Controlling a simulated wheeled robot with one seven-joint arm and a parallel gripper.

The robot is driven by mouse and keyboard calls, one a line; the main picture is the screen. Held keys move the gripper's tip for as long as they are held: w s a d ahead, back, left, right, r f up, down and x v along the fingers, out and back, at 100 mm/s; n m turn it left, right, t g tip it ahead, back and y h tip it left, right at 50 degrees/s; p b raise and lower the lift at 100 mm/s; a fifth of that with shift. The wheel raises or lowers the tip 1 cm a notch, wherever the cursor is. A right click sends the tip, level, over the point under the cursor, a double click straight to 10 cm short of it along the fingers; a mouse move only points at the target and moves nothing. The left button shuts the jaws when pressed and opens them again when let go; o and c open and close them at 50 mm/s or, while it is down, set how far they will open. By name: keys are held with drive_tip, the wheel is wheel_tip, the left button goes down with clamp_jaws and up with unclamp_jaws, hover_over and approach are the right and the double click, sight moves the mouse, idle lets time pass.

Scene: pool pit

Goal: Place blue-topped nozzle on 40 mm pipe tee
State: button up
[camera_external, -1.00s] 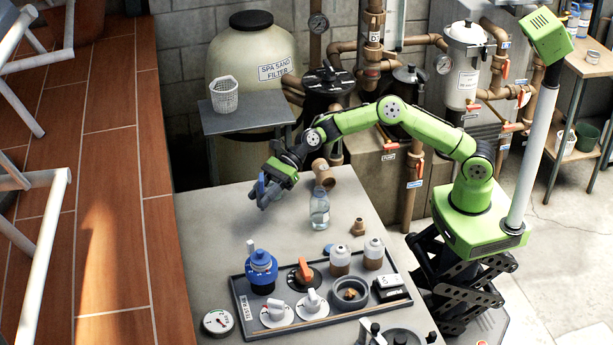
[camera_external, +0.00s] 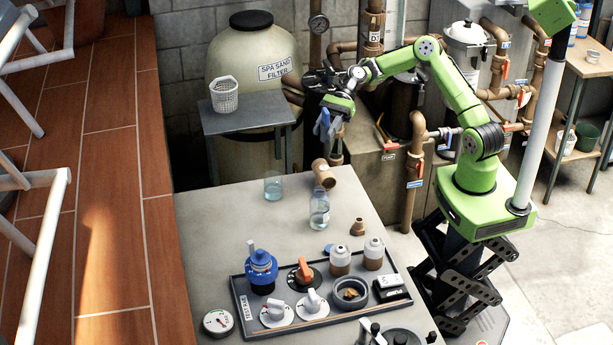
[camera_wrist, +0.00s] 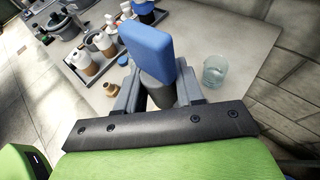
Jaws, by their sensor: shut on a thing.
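My gripper (camera_external: 328,124) is raised above the back of the grey table, shut on the blue-topped nozzle (camera_wrist: 150,48). In the wrist view the nozzle's flat blue top faces the camera, and its grey body sits between the gripper fingers (camera_wrist: 158,92). A brown pipe fitting (camera_external: 325,174), which looks like the pipe tee, lies at the table's back edge, below my gripper and apart from it. I cannot make out the tee in the wrist view; the nozzle and gripper block part of the table there.
A clear beaker (camera_external: 273,187) and a clear bottle (camera_external: 319,208) stand near the tee. A small brown fitting (camera_external: 357,227) is in front. A dark tray (camera_external: 240,297) holds a blue-topped valve, knobs and bottles. Pipework (camera_external: 417,155) stands behind the table.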

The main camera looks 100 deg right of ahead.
wheel_tip(320, 180, down, 10)
drive_tip(key=b, duration=0.2)
drive_tip(key=shift+w+b, duration=0.1)
drive_tip(key=shift+b, duration=0.3)
drive_tip(key=shift+d+r, duration=0.1)
drive_tip(key=shift+r, duration=0.05)
drive_tip(key=o, duration=1)
drive_tip(key=shift+o, duration=0.2)
